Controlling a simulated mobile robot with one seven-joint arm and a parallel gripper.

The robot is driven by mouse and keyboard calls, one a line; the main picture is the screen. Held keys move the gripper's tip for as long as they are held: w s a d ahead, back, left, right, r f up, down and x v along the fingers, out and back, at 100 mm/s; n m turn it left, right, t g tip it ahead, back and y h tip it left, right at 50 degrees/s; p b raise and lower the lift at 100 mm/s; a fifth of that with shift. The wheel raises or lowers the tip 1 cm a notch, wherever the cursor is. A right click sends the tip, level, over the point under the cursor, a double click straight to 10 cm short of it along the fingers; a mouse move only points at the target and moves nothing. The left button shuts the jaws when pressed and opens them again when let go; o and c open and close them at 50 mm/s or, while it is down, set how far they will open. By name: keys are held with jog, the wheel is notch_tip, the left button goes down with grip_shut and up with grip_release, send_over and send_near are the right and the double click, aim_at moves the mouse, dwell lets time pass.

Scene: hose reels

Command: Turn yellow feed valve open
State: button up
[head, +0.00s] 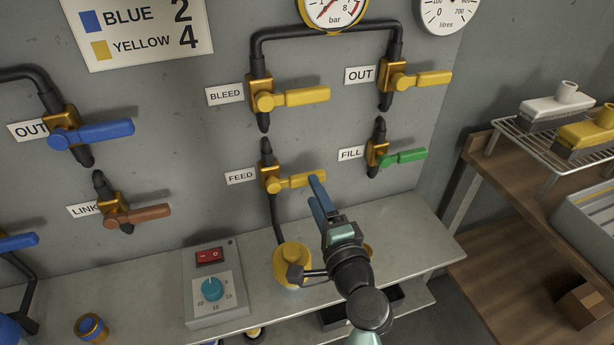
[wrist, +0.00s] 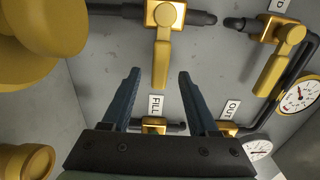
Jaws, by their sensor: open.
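The yellow feed valve has a lever handle (head: 300,182) on a brass body (head: 270,178), beside the FEED label (head: 241,176). The handle lies sideways, across the upright pipe. In the wrist view the handle (wrist: 161,62) reaches between my fingers, with its free end near fingertip level. My gripper (head: 317,182) is open, at the free end of the handle; it also shows in the wrist view (wrist: 160,78). A gap shows on each side of the handle. I cannot tell how deep the handle sits between the fingers.
The yellow BLEED handle (head: 300,97) is above and the green FILL handle (head: 405,157) is to the right. A yellow round fitting (head: 292,262) and a control box (head: 214,285) stand on the shelf (head: 150,290) below. A wooden rack (head: 480,170) is at the right.

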aim_at(296, 181)
jog(key=shift+x, duration=2.8)
grip_shut()
